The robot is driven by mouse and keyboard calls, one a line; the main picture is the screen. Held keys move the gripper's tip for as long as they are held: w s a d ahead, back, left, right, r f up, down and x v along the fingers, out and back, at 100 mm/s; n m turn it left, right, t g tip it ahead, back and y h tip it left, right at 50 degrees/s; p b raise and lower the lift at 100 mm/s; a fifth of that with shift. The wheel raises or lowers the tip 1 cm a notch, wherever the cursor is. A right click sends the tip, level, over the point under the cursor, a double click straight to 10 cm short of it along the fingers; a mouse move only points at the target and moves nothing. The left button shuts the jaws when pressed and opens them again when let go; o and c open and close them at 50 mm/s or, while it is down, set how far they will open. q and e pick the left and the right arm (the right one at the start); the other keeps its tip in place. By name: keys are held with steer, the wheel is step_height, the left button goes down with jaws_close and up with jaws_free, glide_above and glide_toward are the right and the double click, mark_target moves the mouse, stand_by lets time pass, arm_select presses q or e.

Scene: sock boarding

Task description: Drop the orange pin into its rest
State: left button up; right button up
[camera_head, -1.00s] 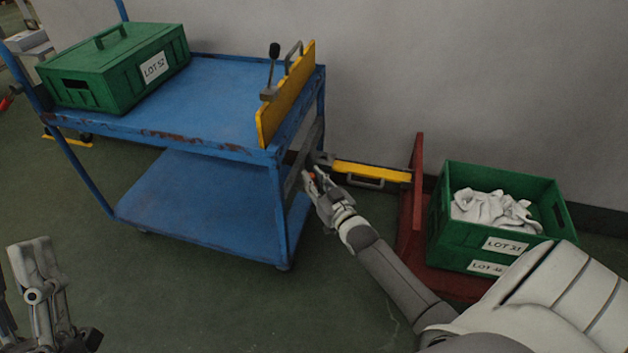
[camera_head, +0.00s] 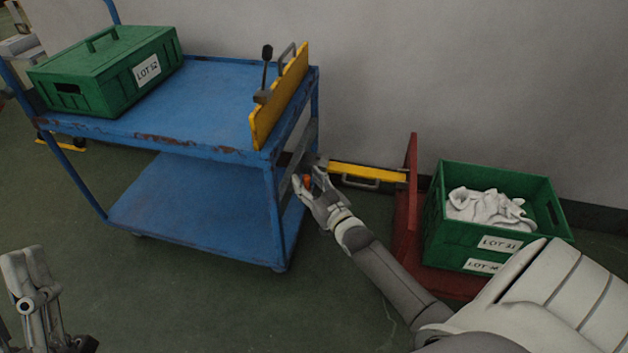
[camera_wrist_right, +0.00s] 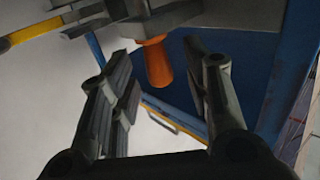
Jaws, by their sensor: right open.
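The orange pin (camera_wrist_right: 158,62) shows in the right wrist view between and beyond my open fingers, its upper end meeting a dark grey bracket (camera_wrist_right: 150,22). In the head view the pin is a small orange spot (camera_head: 307,181) by the cart's right side. My right gripper (camera_head: 312,187) is open there; in the wrist view its fingers (camera_wrist_right: 160,85) stand apart on either side below the pin, with a gap between. I cannot tell whether the pin is fully seated. My left gripper (camera_head: 28,285) is at the lower left, its jaw state unclear.
A blue cart (camera_head: 215,100) carries a green lidded crate (camera_head: 105,75) and a yellow upright panel (camera_head: 282,95). A yellow bar (camera_head: 365,173) runs from the bracket to a red upright (camera_head: 408,200). Green crates (camera_head: 475,240) with white socks (camera_head: 490,208) stand at right.

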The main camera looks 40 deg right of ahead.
steer(key=s, duration=1.1)
steer(key=shift+s+a, duration=0.4)
steer(key=shift+a, duration=0.05)
